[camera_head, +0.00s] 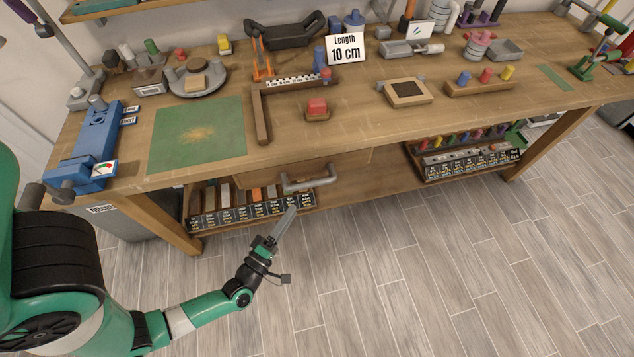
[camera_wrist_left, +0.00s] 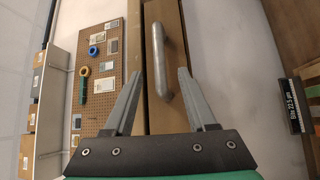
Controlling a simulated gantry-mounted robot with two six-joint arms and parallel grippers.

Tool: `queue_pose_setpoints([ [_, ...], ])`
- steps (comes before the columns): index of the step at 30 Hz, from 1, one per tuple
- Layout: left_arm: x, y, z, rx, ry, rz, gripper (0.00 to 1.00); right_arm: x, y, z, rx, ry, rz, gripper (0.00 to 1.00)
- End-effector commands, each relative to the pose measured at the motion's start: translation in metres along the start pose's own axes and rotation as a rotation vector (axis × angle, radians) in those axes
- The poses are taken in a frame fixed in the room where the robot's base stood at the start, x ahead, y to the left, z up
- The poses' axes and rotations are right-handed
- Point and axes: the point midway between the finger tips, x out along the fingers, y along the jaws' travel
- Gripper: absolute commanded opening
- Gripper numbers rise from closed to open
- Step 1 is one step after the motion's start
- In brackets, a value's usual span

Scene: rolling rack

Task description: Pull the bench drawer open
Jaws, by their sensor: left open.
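The bench drawer (camera_head: 345,167) is a wooden front under the bench top's front edge, and it looks shut. Its grey bar handle (camera_head: 311,180) sticks out from it. In the left wrist view the handle (camera_wrist_left: 160,60) runs lengthwise up the picture, in line with the gap between my fingers. My left gripper (camera_head: 291,212) is just below and in front of the handle's left end; it also shows in the left wrist view (camera_wrist_left: 160,73). It is open and empty, with a finger to each side of the handle in that view, and I see no contact. My right gripper is out of view.
The bench top (camera_head: 350,140) carries a green mat (camera_head: 198,134), a blue device (camera_head: 97,145), a length sign (camera_head: 345,49) and several tools. Labelled bins (camera_head: 252,211) sit on the lower shelf beneath the handle. The floor (camera_head: 400,270) in front is clear.

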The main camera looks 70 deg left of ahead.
Motion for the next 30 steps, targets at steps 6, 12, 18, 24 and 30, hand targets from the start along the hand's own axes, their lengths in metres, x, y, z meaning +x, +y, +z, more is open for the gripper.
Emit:
queue_pose_setpoints([
  [6,0.029,0.001,-0.002,-0.001,0.008,0.004,0.57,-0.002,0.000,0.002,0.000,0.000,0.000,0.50],
  [12,0.075,0.002,0.000,-0.001,0.004,0.006,0.57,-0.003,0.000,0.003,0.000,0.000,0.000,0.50],
  [18,0.108,0.001,0.000,-0.001,0.001,0.004,0.57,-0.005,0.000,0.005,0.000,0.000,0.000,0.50],
  [24,0.116,0.002,0.000,-0.001,0.000,0.003,0.57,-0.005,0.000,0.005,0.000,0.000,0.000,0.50],
  [30,0.116,0.002,0.000,-0.001,0.000,0.002,0.50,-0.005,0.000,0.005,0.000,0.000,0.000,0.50],
])
